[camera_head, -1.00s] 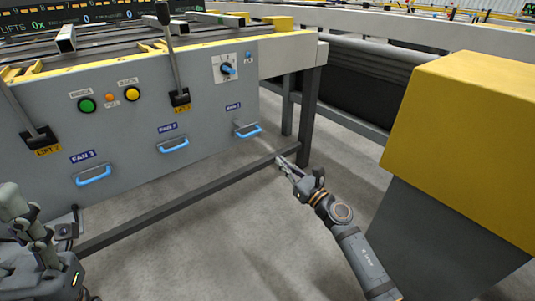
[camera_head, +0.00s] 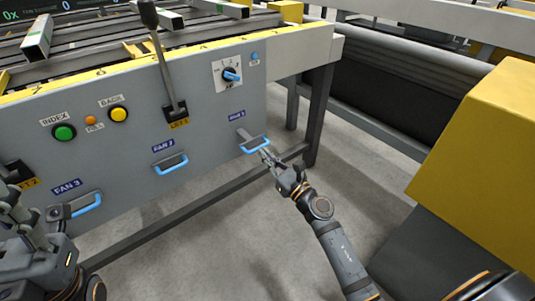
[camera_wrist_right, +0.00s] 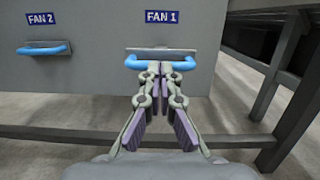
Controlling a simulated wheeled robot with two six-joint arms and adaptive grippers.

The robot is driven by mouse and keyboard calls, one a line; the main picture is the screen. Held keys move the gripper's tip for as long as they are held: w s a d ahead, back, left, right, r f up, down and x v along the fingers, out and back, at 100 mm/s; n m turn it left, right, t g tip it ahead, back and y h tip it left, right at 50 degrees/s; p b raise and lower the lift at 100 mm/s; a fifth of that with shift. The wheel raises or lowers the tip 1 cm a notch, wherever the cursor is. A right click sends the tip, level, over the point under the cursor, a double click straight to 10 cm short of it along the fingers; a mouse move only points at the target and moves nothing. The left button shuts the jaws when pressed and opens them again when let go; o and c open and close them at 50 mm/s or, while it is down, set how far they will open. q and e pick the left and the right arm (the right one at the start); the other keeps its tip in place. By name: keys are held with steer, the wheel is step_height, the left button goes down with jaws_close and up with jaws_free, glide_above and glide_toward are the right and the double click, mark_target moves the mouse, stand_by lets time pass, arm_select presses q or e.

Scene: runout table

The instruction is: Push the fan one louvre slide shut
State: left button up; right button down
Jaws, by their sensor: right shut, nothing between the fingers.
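The fan one louvre slide is a flat grey bar with a blue handle (camera_head: 254,145) below the FAN 1 label on the grey panel. In the head view it sticks out from the panel. My right gripper (camera_head: 266,155) is shut and empty, its fingertips at the blue handle. In the right wrist view the closed fingertips (camera_wrist_right: 160,70) meet the middle of the fan one handle (camera_wrist_right: 138,64), touching it or very nearly so. My left gripper is partly seen at the lower left edge of the head view (camera_head: 30,220); its jaw state is unclear.
The fan two handle (camera_head: 171,165) and fan three handle (camera_head: 86,204) are to the left. Above are a lever (camera_head: 165,65), a rotary knob (camera_head: 231,75) and green and yellow buttons. A table leg (camera_head: 320,115) stands right of the slide. A yellow-topped block (camera_head: 480,150) stands at right.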

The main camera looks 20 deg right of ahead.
mark_target(254, 144)
steer(key=x, duration=0.2)
steer(key=f+x, duration=0.1)
steer(key=x, duration=0.5)
steer(key=shift+w+f, duration=0.2)
steer(key=shift+w, duration=0.05)
steer(key=shift+r, duration=0.15)
